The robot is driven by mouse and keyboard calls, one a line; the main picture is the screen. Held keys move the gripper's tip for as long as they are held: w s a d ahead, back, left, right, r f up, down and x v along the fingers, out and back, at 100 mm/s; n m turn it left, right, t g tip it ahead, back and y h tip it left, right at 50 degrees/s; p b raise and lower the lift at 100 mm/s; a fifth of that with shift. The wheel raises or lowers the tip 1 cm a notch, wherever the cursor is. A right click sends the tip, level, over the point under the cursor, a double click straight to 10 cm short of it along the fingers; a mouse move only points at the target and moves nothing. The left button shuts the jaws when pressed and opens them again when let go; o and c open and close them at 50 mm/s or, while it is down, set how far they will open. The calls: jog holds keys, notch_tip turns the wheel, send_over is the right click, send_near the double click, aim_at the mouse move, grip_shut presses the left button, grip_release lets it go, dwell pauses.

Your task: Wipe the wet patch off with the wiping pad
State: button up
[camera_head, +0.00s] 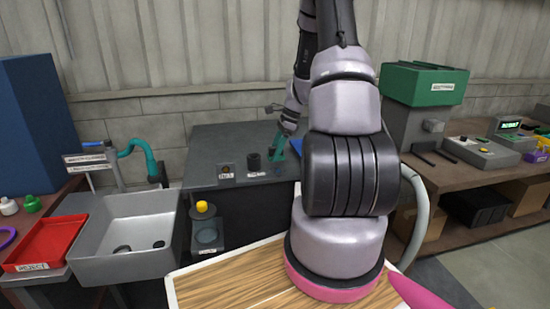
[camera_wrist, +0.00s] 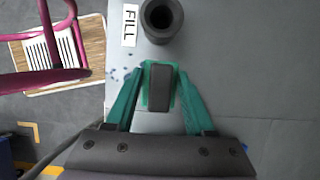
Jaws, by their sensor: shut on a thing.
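My gripper (camera_wrist: 160,88) has teal fingers and is shut on the wiping pad (camera_wrist: 159,88), a dark block with a green edge, low over or on the grey worktop (camera_wrist: 250,60); contact cannot be told. Small bluish drops of the wet patch (camera_wrist: 115,76) show on the worktop, just left of the pad and beside the left finger. The pad and finger may hide more of it. In the head view my gripper (camera_head: 282,146) is at the worktop (camera_head: 225,142), and the pad and wet patch cannot be made out.
A black cup (camera_wrist: 161,18) stands just beyond the pad, near a FILL label (camera_wrist: 130,25); the cup also shows in the head view (camera_head: 254,162). The worktop's left edge lies close to the drops. A sink (camera_head: 130,240) and red tray (camera_head: 48,242) stand left. The worktop right of the pad is clear.

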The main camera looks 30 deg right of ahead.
aim_at(272, 148)
jog(key=shift+r, duration=2.6)
jog(key=shift+s, duration=0.15)
